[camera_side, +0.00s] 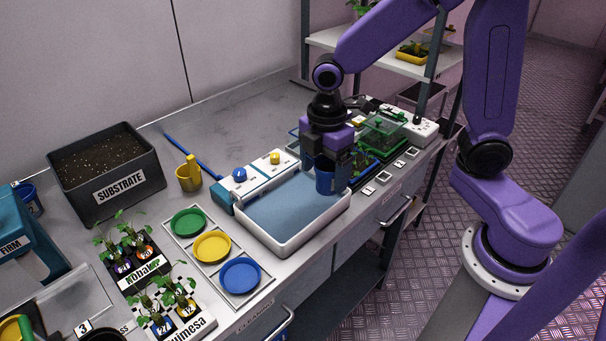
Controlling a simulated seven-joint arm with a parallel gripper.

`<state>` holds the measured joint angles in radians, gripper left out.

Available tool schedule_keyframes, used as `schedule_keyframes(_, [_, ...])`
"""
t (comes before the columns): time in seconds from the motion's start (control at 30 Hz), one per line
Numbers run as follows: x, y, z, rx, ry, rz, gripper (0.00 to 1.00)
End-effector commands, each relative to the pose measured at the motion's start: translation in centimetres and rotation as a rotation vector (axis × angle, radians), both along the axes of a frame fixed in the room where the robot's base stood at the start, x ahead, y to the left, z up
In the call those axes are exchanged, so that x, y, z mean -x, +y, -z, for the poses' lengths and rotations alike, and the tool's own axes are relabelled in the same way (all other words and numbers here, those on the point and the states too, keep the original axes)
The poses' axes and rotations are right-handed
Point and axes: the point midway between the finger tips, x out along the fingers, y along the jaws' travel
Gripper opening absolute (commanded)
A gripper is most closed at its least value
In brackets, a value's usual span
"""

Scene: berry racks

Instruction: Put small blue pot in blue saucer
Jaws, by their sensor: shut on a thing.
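The small blue pot (325,182) is held upright between the fingers of my gripper (326,172), over the right end of the white basin. My gripper points down and is shut on the pot; the fingers hide part of it. I cannot tell exactly how far the pot is above the basin. The blue saucer (240,275) lies empty at the near end of a row of saucers, to the lower left of my gripper.
The white basin (290,247) with a blue-grey inside lies between my gripper and the saucers. A yellow saucer (212,246) and a green saucer (188,222) share the saucer tray. Potted seedlings (168,305) stand to its left. A yellow watering can (189,177) stands behind.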

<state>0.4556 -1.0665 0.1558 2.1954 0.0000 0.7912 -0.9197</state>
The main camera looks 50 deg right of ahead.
Motion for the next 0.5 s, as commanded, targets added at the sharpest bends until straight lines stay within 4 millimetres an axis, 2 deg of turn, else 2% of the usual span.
schedule_keyframes(0.2, [3.4, -0.9, -1.6, -0.002, -0.003, -0.002, 0.54])
schedule_keyframes(0.5, [5.6, -1.4, -2.6, -0.002, -0.002, -0.005, 0.54])
